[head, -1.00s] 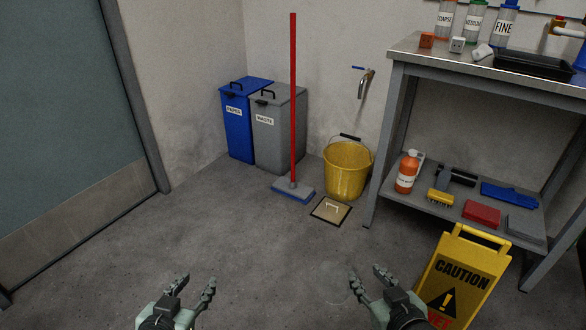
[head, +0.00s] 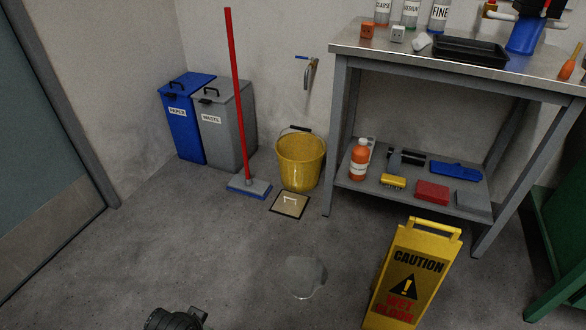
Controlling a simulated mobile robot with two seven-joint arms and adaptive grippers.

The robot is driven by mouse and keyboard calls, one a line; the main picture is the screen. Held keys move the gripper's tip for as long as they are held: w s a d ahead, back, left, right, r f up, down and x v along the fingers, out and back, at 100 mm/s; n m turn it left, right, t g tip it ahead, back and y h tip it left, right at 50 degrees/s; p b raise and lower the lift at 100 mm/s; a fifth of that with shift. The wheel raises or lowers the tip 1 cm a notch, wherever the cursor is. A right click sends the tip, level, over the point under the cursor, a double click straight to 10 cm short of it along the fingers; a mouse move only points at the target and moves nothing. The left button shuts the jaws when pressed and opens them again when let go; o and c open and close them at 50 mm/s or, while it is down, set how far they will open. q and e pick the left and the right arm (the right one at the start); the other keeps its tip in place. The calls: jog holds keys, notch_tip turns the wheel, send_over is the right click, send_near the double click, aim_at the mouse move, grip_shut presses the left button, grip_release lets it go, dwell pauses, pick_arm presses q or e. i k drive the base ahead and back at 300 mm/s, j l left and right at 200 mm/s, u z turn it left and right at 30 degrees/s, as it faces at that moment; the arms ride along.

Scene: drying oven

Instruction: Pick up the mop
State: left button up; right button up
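The mop (head: 238,105) has a long red handle and a flat blue-grey head on the floor. It stands nearly upright in front of the grey waste bin, left of the yellow bucket, with its handle leaning slightly left at the top. Part of my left gripper or wrist (head: 178,318) shows at the bottom edge, well short of the mop; its fingers are mostly cut off. My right gripper is out of the picture. Nothing touches the mop's handle.
Blue (head: 184,122) and grey (head: 228,133) bins stand behind the mop. The bucket (head: 301,163), floor hatch (head: 290,204) and workbench (head: 342,130) are to its right. A caution sign (head: 412,275) stands at front right beside a puddle (head: 305,276). Floor at front left is clear.

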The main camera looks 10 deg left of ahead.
aim_at(247, 185)
jog(key=i+j+z, duration=0.4)
jog(key=j, duration=0.25)
jog(key=i+j+z, duration=0.2)
jog(key=j, duration=0.15)
jog(key=i+j, duration=0.15)
jog(key=j, duration=0.3)
jog(key=i+j+z, duration=0.1)
jog(key=j, duration=0.3)
jog(key=i+j, duration=0.15)
jog(key=j, duration=0.3)
jog(key=i+j+z, duration=0.15)
jog(key=j, duration=0.3)
jog(key=i+j, duration=0.1)
jog(key=j, duration=0.35)
